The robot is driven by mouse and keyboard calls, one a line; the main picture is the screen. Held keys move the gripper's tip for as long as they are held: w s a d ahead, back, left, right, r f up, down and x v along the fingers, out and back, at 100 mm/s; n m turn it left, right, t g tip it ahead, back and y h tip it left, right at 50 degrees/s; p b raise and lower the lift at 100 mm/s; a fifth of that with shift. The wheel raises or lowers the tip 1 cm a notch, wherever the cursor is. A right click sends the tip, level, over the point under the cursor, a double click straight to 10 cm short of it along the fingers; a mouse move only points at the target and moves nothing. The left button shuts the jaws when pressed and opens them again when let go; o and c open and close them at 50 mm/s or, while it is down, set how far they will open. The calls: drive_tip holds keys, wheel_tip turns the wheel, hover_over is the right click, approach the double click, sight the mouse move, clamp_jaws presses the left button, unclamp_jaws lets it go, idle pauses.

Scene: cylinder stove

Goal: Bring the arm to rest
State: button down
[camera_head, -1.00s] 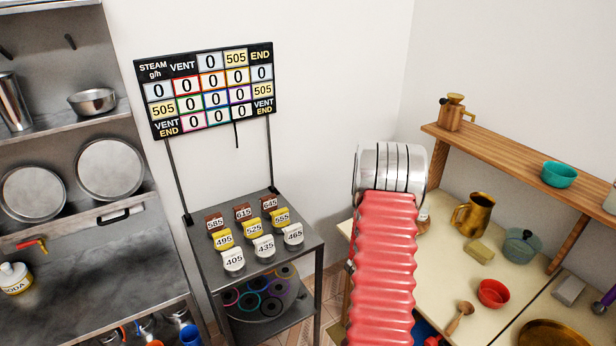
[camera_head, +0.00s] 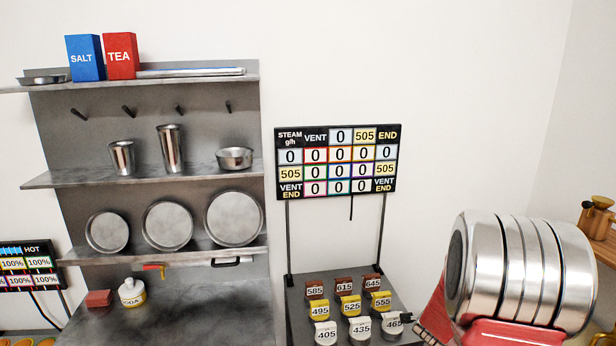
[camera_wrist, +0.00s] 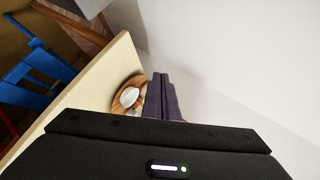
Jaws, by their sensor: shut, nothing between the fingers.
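My arm shows at the lower right of the head view as a silver ribbed joint with red bellows. My gripper (camera_wrist: 162,92) is in the wrist view, with its two dark fingers together and nothing between them. Just beyond or beside the fingers lies a round wooden board or dish (camera_wrist: 128,92) with a pale piece in it, on a cream tabletop (camera_wrist: 92,85). I cannot tell whether the fingers touch it. The white wall (camera_wrist: 225,60) fills the right side of the wrist view.
A steam display board (camera_head: 338,161) stands above a metal stand (camera_head: 295,333) bearing several numbered weights. Steel shelves (camera_head: 190,176) with pans and cups are on the left. A wooden shelf (camera_head: 607,250) is at the far right. A blue chair-like object (camera_wrist: 35,75) stands beside the cream tabletop.

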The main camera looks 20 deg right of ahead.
drive_tip(key=w+a+r+n+t+y, duration=0.1)
drive_tip(key=a+r+n+y, duration=0.45)
drive_tip(key=a, duration=0.85)
drive_tip(key=w+a+r+n+t+y, duration=0.1)
drive_tip(key=a+r+n+y, duration=0.1)
drive_tip(key=a+r+n, duration=0.9)
drive_tip(key=s+a+n+g+y, duration=0.2)
drive_tip(key=s+a+n, duration=0.8)
drive_tip(key=s+a, duration=0.9)
drive_tip(key=shift+s+f+g+y, duration=0.35)
drive_tip(key=shift+s+g, duration=0.25)
drive_tip(key=shift+s, duration=0.5)
